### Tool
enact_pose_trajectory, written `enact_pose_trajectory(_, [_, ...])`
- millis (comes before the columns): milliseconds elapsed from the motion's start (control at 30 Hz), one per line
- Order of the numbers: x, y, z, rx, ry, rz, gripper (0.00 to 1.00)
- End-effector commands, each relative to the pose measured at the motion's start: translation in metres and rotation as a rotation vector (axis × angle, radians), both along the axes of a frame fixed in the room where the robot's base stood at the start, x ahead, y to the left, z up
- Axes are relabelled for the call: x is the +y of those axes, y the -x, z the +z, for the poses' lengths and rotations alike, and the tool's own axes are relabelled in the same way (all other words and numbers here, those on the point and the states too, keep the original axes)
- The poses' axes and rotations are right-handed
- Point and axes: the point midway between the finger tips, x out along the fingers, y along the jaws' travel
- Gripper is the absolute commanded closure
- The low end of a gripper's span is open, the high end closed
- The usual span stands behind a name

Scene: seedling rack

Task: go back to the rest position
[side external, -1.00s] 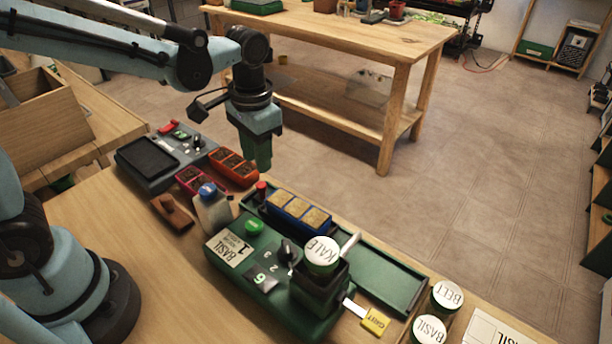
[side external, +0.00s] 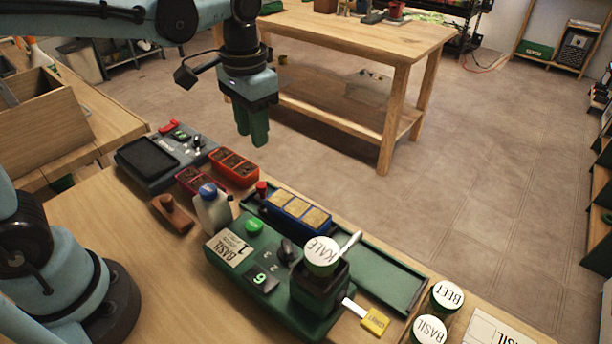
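My gripper (side external: 252,138) hangs in the air above the back of the bench, pointing down. Its green fingers look close together with nothing seen between them, but the gap is hard to judge from here. It is clear of the red seedling tray (side external: 234,166) and the white bottle with a blue cap (side external: 213,208) below it.
A green seeder machine (side external: 270,272) holds a jar marked KALE (side external: 322,253). A blue tray (side external: 298,211) sits on its track. A grey machine (side external: 160,158) stands at the left, a brown tool (side external: 172,214) nearby. Jars marked BEET (side external: 447,295) and BASIL (side external: 430,329) stand right.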

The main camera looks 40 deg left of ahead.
Motion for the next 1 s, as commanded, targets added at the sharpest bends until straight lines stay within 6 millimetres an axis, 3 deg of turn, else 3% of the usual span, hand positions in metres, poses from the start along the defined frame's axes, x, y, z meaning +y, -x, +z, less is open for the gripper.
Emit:
enact_pose_trajectory(500, [0.03,0.05,-0.009,-0.441,0.072,0.099,0.66])
enact_pose_trajectory(700, [0.036,0.06,-0.017,-0.563,0.087,0.125,0.66])
enact_pose_trajectory(1000, [0.038,0.061,-0.019,-0.597,0.089,0.132,0.66])
